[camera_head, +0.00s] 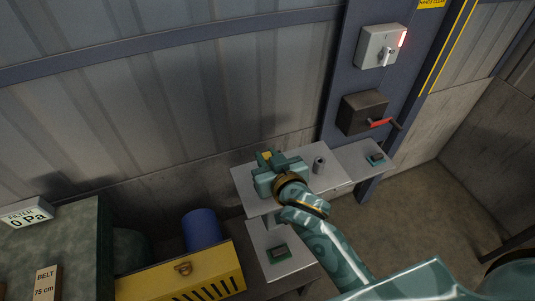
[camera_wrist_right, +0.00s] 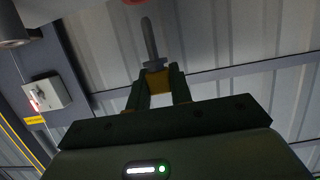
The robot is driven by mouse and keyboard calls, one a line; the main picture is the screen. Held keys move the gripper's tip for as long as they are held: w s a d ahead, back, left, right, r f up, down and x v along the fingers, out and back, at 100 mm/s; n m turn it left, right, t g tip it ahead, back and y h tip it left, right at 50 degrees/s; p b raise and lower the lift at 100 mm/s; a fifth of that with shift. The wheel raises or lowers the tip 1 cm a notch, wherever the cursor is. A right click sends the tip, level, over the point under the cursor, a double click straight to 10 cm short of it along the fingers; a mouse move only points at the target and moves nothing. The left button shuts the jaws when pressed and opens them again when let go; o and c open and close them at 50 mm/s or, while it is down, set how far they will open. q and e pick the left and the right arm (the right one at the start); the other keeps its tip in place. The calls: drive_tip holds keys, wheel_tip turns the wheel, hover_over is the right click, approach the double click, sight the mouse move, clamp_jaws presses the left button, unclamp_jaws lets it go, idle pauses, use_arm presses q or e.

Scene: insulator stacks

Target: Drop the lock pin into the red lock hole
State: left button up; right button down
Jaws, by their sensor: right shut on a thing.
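My right gripper (camera_head: 266,156) is over the grey shelf in the head view, with a small yellow piece between its fingers. In the right wrist view, the right gripper (camera_wrist_right: 158,85) is shut on the lock pin (camera_wrist_right: 149,42), whose grey shaft points away from the fingers, toward the top of the picture. A yellow part sits between the fingertips. A red patch (camera_wrist_right: 135,2) is cut off at the top edge of the wrist view; I cannot tell whether it is the red lock hole. In the head view the arm and gripper hide part of the shelf. My left gripper is not in view.
The grey shelf (camera_head: 335,157) holds a short grey post (camera_head: 319,165) right of the gripper. A dark box (camera_head: 362,112) with a red handle (camera_head: 381,123) and a switch box (camera_head: 382,46) are on the blue column. A yellow box (camera_head: 180,275) and a blue cylinder (camera_head: 202,230) stand lower left.

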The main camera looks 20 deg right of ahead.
drive_tip(key=shift+f, duration=0.25)
drive_tip(key=shift+r+p, duration=0.1)
drive_tip(key=shift+p, duration=0.85)
idle(1.3)
drive_tip(key=shift+f+b, duration=1.75)
drive_tip(key=shift+f, duration=0.9)
drive_tip(key=c, duration=1.2)
unclamp_jaws()
drive_tip(key=shift+o, duration=0.2)
drive_tip(key=shift+s, duration=0.1)
drive_tip(key=p+v, duration=0.5)
drive_tip(key=v, duration=1.1)
drive_tip(key=shift+d+r, duration=0.1)
drive_tip(key=shift+r, duration=0.05)
